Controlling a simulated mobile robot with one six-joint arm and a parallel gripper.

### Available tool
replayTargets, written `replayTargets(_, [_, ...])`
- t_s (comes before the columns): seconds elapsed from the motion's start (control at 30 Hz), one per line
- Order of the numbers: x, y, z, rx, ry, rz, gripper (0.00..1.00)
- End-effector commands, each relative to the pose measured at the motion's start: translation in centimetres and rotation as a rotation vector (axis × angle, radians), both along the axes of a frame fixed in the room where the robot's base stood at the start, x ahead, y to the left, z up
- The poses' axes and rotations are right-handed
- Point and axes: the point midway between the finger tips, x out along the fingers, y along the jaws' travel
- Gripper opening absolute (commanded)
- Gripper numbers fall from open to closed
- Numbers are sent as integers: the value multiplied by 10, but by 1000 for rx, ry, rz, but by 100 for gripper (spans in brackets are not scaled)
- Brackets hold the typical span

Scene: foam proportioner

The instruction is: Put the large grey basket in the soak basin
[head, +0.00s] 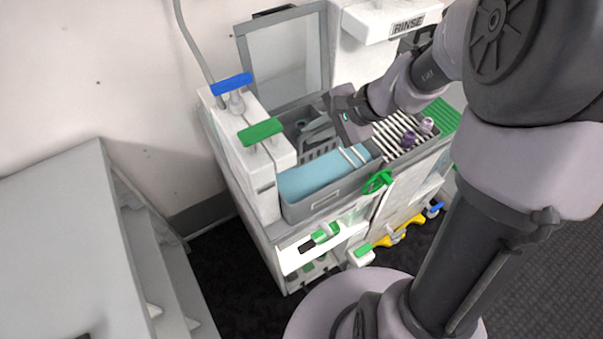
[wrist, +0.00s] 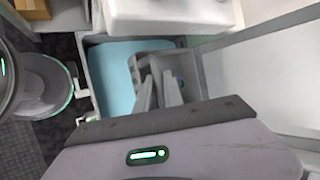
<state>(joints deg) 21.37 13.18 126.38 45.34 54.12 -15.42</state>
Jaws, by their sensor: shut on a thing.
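The soak basin is a grey tub (head: 325,203) with pale blue liquid in its front part; its rim also shows in the wrist view (wrist: 91,75). The grey basket (head: 322,153) is at the back part of the basin, beyond the blue liquid. In the wrist view the basket (wrist: 135,70) lies within the basin's outline, overlapping the blue area's right side. My gripper (head: 318,131) reaches down from the right and is shut on the basket; its fingers also show in the wrist view (wrist: 160,92). Whether the basket touches the basin floor is hidden.
A white block with a blue lever (head: 232,84) and a green lever (head: 260,131) stands left of the basin. A slatted rack (head: 392,130) with small purple pieces is on the right. A tilted grey-framed panel (head: 287,60) and the RINSE unit (head: 385,20) stand behind.

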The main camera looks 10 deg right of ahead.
Motion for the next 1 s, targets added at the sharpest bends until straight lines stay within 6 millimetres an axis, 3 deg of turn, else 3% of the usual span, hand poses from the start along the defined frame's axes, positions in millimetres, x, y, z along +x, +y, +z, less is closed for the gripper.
replayTargets(0.03, [0,0,-14,0,0,0,0])
replayTargets(0.17, [0,0,-27,0,1,-1,0])
replayTargets(0.6, [0,0,-118,2,3,-1,0])
replayTargets(0.97, [0,0,-121,0,0,0,0])
replayTargets(1.0, [0,0,-121,0,0,0,16])
